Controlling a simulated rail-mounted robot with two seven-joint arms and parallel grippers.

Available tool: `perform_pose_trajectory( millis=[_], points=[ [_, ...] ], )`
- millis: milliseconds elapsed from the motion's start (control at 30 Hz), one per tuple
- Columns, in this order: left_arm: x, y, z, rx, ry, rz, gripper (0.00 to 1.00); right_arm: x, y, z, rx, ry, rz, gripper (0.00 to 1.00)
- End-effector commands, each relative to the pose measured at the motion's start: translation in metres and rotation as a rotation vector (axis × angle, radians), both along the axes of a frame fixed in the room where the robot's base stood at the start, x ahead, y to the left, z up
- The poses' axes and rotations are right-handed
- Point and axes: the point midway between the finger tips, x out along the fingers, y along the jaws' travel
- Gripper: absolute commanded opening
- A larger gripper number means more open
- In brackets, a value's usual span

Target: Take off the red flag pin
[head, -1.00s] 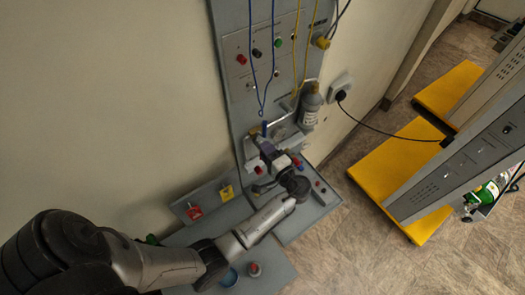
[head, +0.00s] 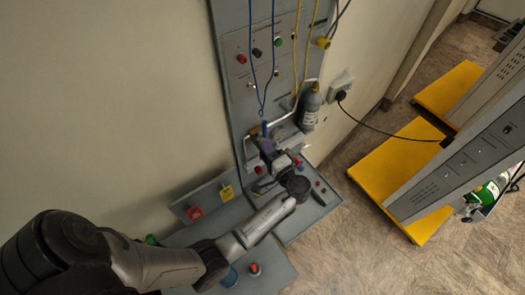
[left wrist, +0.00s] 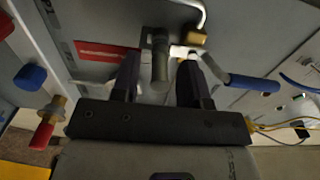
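A flat red flag (left wrist: 107,51) with faint pale lettering shows in the left wrist view, beside my left finger in the picture. Its pin cannot be made out. My left gripper (left wrist: 160,70) is open, its two dark fingers apart on either side of a grey cylindrical part (left wrist: 160,60) under a brass fitting. Gaps show between that part and both fingers. In the head view my left gripper (head: 266,150) is at the fittings on the wall panel, and the wrist hides much of that spot. My right gripper is not in view.
A brass valve with a red knob (left wrist: 41,134) and a blue knob (left wrist: 30,77) are close on the left. A grey bottle (head: 310,107) hangs right of the gripper. Blue cords (head: 262,85) hang above.

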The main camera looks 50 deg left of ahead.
Motion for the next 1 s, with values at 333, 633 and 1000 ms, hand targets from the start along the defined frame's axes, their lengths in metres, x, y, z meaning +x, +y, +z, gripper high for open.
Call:
perform_pose_trajectory(
  millis=[333, 633, 1000],
  points=[
    [0.000, 0.000, 0.000, 0.000, 0.000, 0.000, 0.07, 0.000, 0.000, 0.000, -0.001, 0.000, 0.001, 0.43],
    [0.000, -0.003, 0.000, 0.000, 0.000, -0.001, 0.00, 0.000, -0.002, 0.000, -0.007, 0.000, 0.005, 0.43],
    [-0.002, -0.017, 0.000, 0.000, 0.000, -0.001, 0.00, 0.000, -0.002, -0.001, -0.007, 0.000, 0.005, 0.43]
  ],
)
